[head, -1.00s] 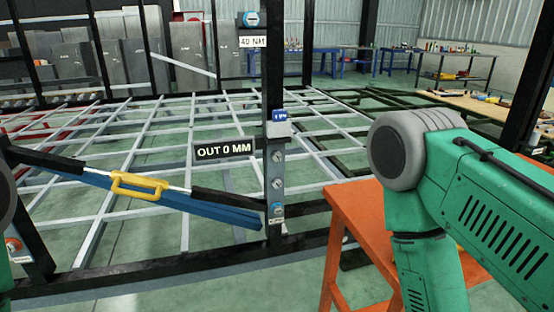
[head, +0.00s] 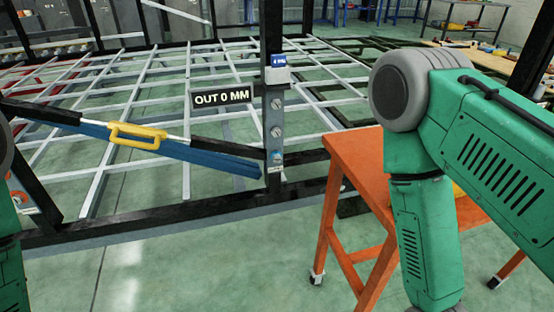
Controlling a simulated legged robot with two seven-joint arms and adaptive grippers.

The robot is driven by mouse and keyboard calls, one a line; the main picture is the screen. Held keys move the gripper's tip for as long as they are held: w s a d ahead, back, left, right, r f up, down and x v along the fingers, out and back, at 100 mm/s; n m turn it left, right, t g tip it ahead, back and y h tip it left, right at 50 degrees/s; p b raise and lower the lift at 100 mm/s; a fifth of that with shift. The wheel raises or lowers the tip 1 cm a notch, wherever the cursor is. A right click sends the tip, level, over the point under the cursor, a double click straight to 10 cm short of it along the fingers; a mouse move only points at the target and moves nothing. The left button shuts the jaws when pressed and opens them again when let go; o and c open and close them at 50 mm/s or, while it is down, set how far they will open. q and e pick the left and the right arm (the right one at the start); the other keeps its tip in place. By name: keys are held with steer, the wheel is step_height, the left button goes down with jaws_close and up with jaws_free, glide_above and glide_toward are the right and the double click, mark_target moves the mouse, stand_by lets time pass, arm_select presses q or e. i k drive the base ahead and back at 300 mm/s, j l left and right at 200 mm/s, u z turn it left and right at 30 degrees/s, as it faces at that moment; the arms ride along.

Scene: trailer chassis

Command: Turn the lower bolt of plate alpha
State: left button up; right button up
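A grey plate (head: 275,125) is fixed on a black upright post in the middle of the head view. Several bolts show on it in a column. The lowest bolt (head: 276,157) sits near the foot of the plate, by the end of a blue bar. A small blue-and-white tag (head: 278,69) is above the plate, its text too small to read surely. I cannot tell whether this plate is alpha. Both my green arms show at the sides, but neither gripper is in view.
An "OUT 0 MM" sign (head: 221,96) is left of the plate. A yellow-handled turnbuckle (head: 140,136) slants above the blue bar (head: 195,157). An orange wheeled table (head: 350,165) stands right of the post, partly behind my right arm. Floor before the frame is clear.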

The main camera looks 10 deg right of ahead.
mark_target(276, 156)
steer(key=i+j+z, duration=0.3)
steer(key=j, duration=0.3)
steer(key=i+j+z, duration=0.3)
steer(key=j, duration=0.35)
steer(key=i, duration=0.1)
